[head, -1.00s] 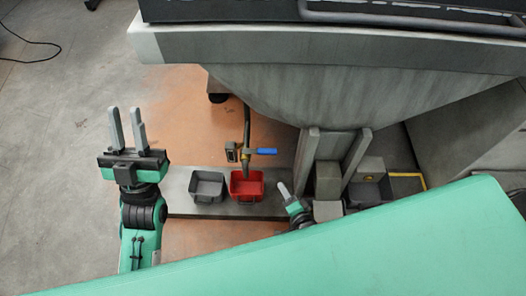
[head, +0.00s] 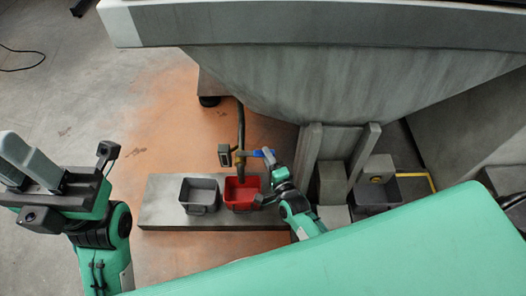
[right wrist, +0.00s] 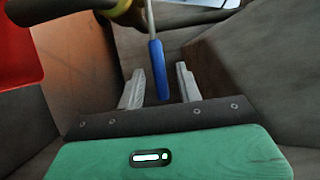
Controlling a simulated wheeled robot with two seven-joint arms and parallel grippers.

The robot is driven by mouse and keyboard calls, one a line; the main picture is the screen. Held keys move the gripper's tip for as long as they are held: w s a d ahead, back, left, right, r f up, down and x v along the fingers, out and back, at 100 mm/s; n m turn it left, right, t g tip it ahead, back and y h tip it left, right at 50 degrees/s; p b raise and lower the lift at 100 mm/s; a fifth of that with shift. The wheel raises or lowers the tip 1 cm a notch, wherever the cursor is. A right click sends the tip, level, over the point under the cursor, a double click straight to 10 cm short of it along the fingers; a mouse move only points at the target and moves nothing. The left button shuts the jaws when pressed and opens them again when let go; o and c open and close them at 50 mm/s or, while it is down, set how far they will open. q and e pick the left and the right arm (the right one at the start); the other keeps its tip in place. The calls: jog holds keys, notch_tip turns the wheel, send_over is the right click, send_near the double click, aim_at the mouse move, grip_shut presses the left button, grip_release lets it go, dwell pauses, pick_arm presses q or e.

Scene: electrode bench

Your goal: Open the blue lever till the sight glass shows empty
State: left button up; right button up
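The blue lever (head: 262,153) sticks out to the right from a valve on a pipe above the red bin. A small boxy fitting, perhaps the sight glass (head: 224,156), is left of the valve; its level cannot be read. My right gripper (head: 274,172) is just below the lever's outer end. In the right wrist view, the blue lever (right wrist: 158,70) lies between the two fingers of my right gripper (right wrist: 160,82), which are open with gaps on both sides. My left gripper (head: 25,155) is open and empty at the far left, away from the valve.
A red bin (head: 231,205) stands under the pipe, beside a grey bin (head: 189,206) on a low grey slab (head: 158,212). A large grey tank (head: 320,80) hangs above, with upright posts (head: 308,150) right of my right gripper. Open floor lies left.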

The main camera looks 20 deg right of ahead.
jog(key=shift+w+a+b, duration=0.2)
jog(key=shift+w+b, duration=0.3)
jog(key=shift+w, duration=1.6)
jog(key=shift+c, duration=0.2)
grip_shut()
